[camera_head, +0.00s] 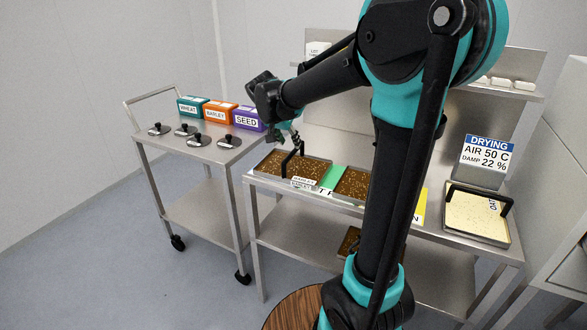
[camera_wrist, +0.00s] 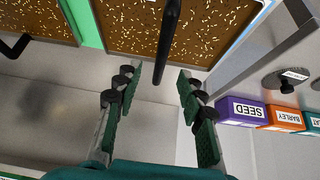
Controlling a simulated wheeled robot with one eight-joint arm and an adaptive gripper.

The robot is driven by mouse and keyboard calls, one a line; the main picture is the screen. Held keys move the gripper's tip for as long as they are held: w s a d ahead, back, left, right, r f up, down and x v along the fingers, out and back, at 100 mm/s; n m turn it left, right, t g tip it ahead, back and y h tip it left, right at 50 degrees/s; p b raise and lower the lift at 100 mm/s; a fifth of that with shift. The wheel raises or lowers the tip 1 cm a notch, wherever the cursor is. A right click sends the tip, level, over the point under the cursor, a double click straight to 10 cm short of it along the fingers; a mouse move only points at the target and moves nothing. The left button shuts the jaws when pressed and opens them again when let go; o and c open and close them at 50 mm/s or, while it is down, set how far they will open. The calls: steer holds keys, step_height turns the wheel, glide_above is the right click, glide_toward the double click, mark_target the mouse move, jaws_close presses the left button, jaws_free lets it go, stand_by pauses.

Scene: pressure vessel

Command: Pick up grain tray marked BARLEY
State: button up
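The leftmost tray (camera_head: 270,163) on the steel table holds brown, speckled grain and has a black upright handle (camera_head: 292,153). The small white label (camera_head: 303,183) on its front seems to read BARLEY. My gripper (camera_head: 295,138) is just above and behind this handle. In the wrist view my gripper (camera_wrist: 155,85) is open and empty, its two fingers well apart. The black handle (camera_wrist: 168,40) lies ahead of the gap between them, over the grain tray (camera_wrist: 215,30). I cannot tell whether the fingers touch anything.
A green strip (camera_head: 331,178) separates this tray from another brown grain tray (camera_head: 352,184), partly behind my arm. A pale grain tray (camera_head: 477,217) and a DRYING sign (camera_head: 486,158) stand at right. The left trolley (camera_head: 190,146) carries WHEAT, BARLEY (camera_head: 216,113) and SEED boxes.

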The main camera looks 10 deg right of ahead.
mark_target(293, 151)
steer(key=shift+x, duration=4.2)
steer(key=shift+a+f, duration=0.1)
jaws_close()
